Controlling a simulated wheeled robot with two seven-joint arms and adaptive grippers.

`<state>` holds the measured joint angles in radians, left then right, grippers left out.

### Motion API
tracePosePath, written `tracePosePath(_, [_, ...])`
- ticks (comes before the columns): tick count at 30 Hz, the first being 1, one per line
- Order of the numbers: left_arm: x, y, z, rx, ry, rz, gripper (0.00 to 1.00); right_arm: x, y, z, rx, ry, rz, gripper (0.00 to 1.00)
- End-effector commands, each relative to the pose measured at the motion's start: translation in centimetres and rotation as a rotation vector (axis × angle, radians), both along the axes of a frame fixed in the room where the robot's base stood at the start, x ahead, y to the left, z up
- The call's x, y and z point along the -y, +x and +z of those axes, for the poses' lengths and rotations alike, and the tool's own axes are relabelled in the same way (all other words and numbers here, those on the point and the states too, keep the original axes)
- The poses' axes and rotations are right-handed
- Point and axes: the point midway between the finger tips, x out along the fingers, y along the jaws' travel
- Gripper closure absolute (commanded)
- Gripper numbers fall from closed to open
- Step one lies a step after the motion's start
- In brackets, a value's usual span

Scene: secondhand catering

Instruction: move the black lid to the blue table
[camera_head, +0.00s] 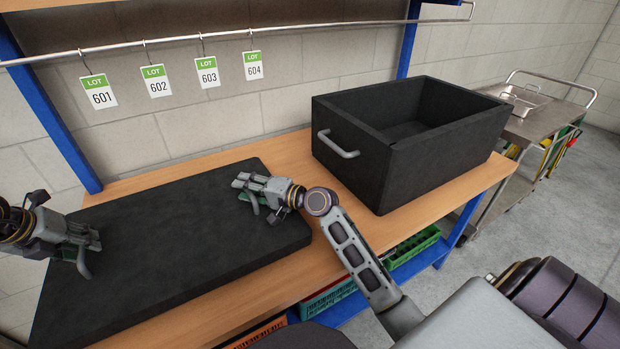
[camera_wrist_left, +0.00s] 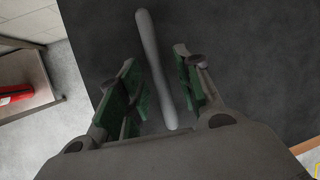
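The black lid (camera_head: 178,225) is a large, flat, dark slab lying on the wooden-topped bench. My left gripper (camera_head: 88,243) is over its left part. In the left wrist view a grey bar handle (camera_wrist_left: 155,70) runs between the two green-padded fingers of this gripper (camera_wrist_left: 160,92). The fingers are apart, with gaps beside the bar. My right gripper (camera_head: 247,190) is low at the lid's right part; a grey curved piece, perhaps another handle, shows by its fingers. Its grip is too small to judge. No separate blue table is in view.
A black open box (camera_head: 365,165) with a grey side handle stands right of the lid on the bench (camera_head: 285,295), which has blue legs. A metal trolley (camera_head: 540,122) is at right. Numbered lot tags (camera_head: 157,80) hang from a rail above. Coloured crates (camera_head: 412,245) sit below.

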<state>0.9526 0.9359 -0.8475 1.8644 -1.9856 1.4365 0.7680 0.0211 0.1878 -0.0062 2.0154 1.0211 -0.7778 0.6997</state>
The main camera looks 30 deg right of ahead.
Motion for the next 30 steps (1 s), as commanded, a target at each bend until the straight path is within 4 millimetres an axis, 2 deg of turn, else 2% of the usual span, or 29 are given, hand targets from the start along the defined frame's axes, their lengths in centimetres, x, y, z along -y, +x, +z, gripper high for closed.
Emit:
tracePosePath(18, [-1.6,-3.2,7.8,0.003,0.001,0.001,0.66,0.0,0.0,0.0,0.0,0.0,0.0,0.65])
tracePosePath(24, [-1.9,-3.9,9.3,0.001,0.001,0.0,0.66,0.0,0.0,0.0,0.0,0.0,0.0,0.65])
tracePosePath(30, [-2.0,-4.1,9.8,0.0,0.0,-0.001,0.66,0.0,0.0,0.0,0.0,0.0,0.0,0.65])
